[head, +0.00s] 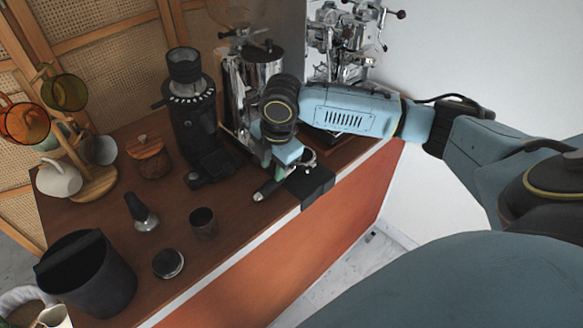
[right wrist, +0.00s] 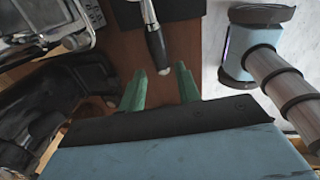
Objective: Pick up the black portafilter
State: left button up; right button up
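The black portafilter shows in the head view as a dark handle (head: 267,190) pointing toward the front left, low over the cart near its front edge. Its metal head is partly hidden by my right arm. In the right wrist view its black handle (right wrist: 157,45) with a light end cap points toward my fingers. My right gripper (right wrist: 160,72) is open, with its two green fingertips apart and nothing between them. The handle's end lies just beyond the gap between the fingertips. In the head view my right wrist hangs above the portafilter. My left gripper is in neither view.
A black corner mat (head: 316,184) lies at the cart's front edge. A black grinder (head: 190,110) and the chrome espresso machine (head: 345,45) stand behind. A tamper (head: 141,213), a dark cup (head: 203,223), a round puck tool (head: 168,263) and a black bin (head: 88,280) stand left.

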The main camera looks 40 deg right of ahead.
aim_at(269, 184)
jog(key=f, duration=0.2)
jog(key=w+f, duration=0.1)
jog(key=f, duration=0.5)
jog(key=shift+w+a+f, duration=0.15)
jog(key=shift+w, duration=0.2)
grip_shut()
